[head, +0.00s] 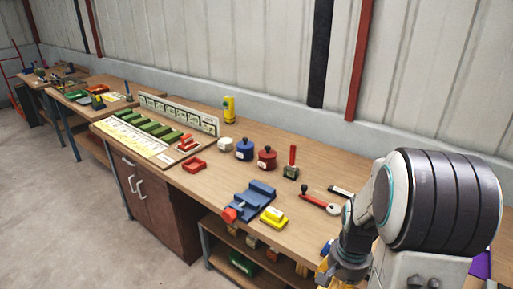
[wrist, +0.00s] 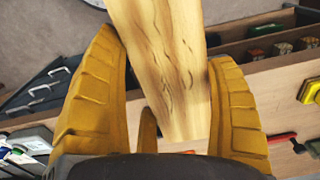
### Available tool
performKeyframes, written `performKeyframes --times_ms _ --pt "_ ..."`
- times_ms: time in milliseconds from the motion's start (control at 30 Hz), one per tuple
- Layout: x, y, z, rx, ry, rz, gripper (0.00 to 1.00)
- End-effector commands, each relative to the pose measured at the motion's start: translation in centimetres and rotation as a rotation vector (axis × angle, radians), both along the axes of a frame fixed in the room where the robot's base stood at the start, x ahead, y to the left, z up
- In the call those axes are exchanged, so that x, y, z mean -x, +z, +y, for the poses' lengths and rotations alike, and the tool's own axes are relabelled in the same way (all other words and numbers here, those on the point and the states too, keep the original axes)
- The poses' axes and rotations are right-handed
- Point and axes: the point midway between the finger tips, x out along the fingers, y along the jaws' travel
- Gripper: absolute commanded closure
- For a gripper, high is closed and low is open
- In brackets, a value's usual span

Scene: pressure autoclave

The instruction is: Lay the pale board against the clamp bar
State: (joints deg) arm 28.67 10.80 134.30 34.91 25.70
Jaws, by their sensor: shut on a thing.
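The pale board (wrist: 165,65) is a flat length of light wood with brown grain marks. It lies between the two ochre fingers of my gripper (wrist: 163,50) in the wrist view and runs out past the top edge. My gripper is shut on it. In the head view only a bit of my gripper (head: 323,268) shows at the lower right, and the board is hidden there. A blue clamp-like fixture (head: 248,200) with a red knob sits on the bench; I cannot tell whether it has the clamp bar.
A yellow block (head: 272,218) stands beside the blue fixture. A red-handled tool (head: 320,203), a red pot (head: 266,158) and a blue pot (head: 244,149) are further back. A red tray (head: 194,165) is to the left. Bare bench top (head: 218,185) lies between the tray and fixture.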

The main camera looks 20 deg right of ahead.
Motion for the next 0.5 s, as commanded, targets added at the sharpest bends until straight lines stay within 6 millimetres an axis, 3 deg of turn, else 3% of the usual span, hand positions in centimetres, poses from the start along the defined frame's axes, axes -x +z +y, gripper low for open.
performKeyframes --times_ms 300,500 --pt "-10.5 -4.5 7.6 -0.001 0.521 0.002 0.57" --pt "-16.0 -6.8 11.3 0.0 0.795 0.0 0.57"
